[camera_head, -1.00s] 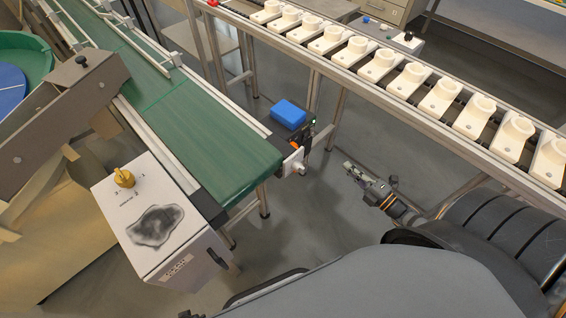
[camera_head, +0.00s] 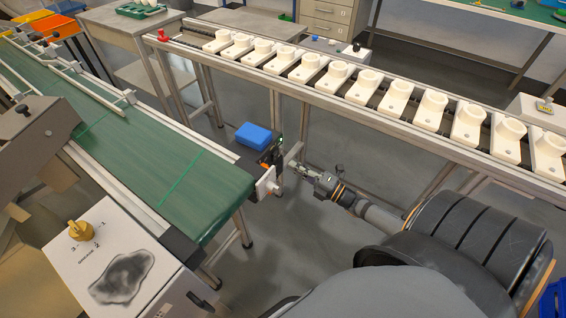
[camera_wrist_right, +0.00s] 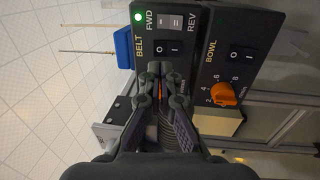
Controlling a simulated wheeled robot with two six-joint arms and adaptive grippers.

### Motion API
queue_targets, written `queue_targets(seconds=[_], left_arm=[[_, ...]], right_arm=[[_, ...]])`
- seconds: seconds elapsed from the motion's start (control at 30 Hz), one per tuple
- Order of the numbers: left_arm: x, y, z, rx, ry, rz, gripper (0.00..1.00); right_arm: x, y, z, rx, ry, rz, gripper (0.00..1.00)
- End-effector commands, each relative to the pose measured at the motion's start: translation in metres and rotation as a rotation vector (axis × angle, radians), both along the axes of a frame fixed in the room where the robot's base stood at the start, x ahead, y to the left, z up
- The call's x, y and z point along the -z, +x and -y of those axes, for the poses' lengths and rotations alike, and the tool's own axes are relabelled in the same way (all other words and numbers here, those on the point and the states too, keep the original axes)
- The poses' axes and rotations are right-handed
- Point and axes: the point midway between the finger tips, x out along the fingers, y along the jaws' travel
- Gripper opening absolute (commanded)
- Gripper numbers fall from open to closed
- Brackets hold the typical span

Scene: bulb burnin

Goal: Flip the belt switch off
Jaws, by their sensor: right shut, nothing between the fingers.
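The belt switch (camera_wrist_right: 167,48) is a black rocker marked O and I on the dark BELT panel (camera_wrist_right: 182,14) in the right wrist view. A green lamp (camera_wrist_right: 138,17) glows beside FWD. I cannot tell which side of the rocker is pressed. My right gripper (camera_wrist_right: 164,74) is shut and empty, its fingertips close to the rocker; I cannot tell whether they touch it. In the head view, my right gripper (camera_head: 295,164) reaches in from the right toward the small control box (camera_head: 271,153) at the end of the green belt (camera_head: 165,170). My left gripper is not in view.
A BOWL panel with its own rocker (camera_wrist_right: 243,53) and orange knob (camera_wrist_right: 224,94) sits right beside the belt panel. A blue box (camera_head: 253,136) is behind the controls. A conveyor of white holders (camera_head: 398,98) runs along the back.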

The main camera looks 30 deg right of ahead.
Motion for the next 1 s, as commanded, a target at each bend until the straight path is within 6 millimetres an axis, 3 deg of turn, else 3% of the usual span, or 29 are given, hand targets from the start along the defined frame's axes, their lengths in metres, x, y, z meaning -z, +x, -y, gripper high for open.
queue_targets(seconds=[0.1, 0.3, 1.0], left_arm=[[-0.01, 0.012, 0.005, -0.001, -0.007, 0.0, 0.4], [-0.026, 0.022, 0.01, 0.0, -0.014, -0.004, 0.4], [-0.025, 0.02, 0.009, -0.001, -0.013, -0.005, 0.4]], right_arm=[[-0.001, 0.021, -0.009, 0.0, 0.002, 0.005, 0.0], [-0.005, 0.042, -0.018, 0.0, 0.001, 0.001, 0.0], [-0.01, 0.053, -0.022, 0.0, 0.0, 0.001, 0.0]])
